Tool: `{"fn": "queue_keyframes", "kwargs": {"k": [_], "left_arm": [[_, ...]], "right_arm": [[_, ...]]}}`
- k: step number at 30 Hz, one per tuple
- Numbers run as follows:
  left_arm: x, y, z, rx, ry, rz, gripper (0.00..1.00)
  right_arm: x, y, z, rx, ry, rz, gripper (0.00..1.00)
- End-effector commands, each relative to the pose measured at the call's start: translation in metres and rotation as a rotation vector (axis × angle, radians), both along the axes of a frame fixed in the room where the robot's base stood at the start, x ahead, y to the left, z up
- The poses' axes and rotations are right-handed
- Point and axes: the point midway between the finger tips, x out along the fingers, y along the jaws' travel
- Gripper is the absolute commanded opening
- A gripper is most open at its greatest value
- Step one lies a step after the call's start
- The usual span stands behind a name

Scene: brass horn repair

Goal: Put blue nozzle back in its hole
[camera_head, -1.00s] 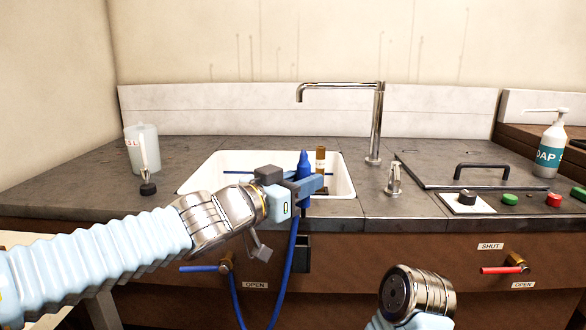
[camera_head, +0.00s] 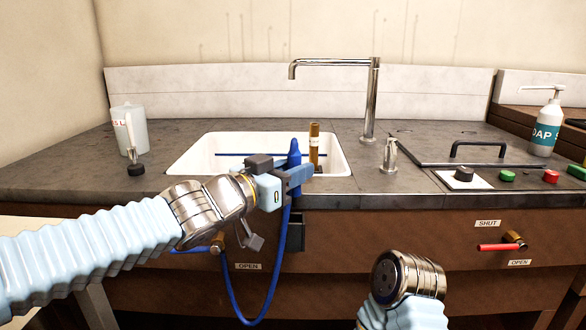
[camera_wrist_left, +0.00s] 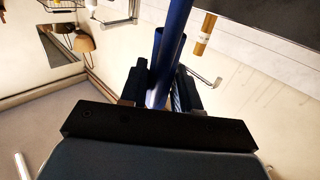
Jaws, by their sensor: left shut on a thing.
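The blue nozzle (camera_head: 294,152) stands roughly upright in my left gripper (camera_head: 296,178), which is shut on it in front of the sink's near rim. A blue hose (camera_head: 270,298) hangs from it in a loop before the cabinet. In the left wrist view the blue nozzle (camera_wrist_left: 166,62) runs between the two dark fingers (camera_wrist_left: 160,92). A dark box-like holder (camera_head: 296,232) is on the cabinet front just below the gripper, partly hidden. I cannot make out a hole in it. At lower right only part of my right arm shows, not its gripper.
The white sink (camera_head: 190,160) lies behind the nozzle, with a brown tube (camera_head: 314,145) standing there. A tall faucet (camera_head: 371,100) is behind. A jug (camera_head: 130,128) stands left, a soap bottle (camera_head: 546,125) right. A red valve handle (camera_head: 497,247) sticks out of the cabinet.

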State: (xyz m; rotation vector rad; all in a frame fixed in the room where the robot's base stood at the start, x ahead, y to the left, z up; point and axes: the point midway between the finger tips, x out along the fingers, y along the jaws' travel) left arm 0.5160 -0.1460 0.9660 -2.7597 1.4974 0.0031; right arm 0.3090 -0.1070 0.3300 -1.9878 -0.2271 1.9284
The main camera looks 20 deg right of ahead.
Motion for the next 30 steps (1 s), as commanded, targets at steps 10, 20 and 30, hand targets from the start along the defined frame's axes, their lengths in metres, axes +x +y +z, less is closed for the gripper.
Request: {"fn": "queue_keyframes", "kwargs": {"k": [10, 20, 30], "left_arm": [[0.000, 0.000, -0.026, 0.000, 0.000, 0.000, 0.00], [0.000, 0.000, -0.026, 0.000, 0.000, 0.000, 0.00], [0.000, 0.000, -0.025, 0.000, 0.000, 0.000, 0.00]], "right_arm": [[0.001, -0.003, -0.024, -0.005, -0.002, -0.007, 0.43], [0.001, -0.003, -0.023, -0.005, -0.003, -0.008, 0.43], [0.001, -0.003, -0.020, -0.005, -0.003, -0.007, 0.43]]}}
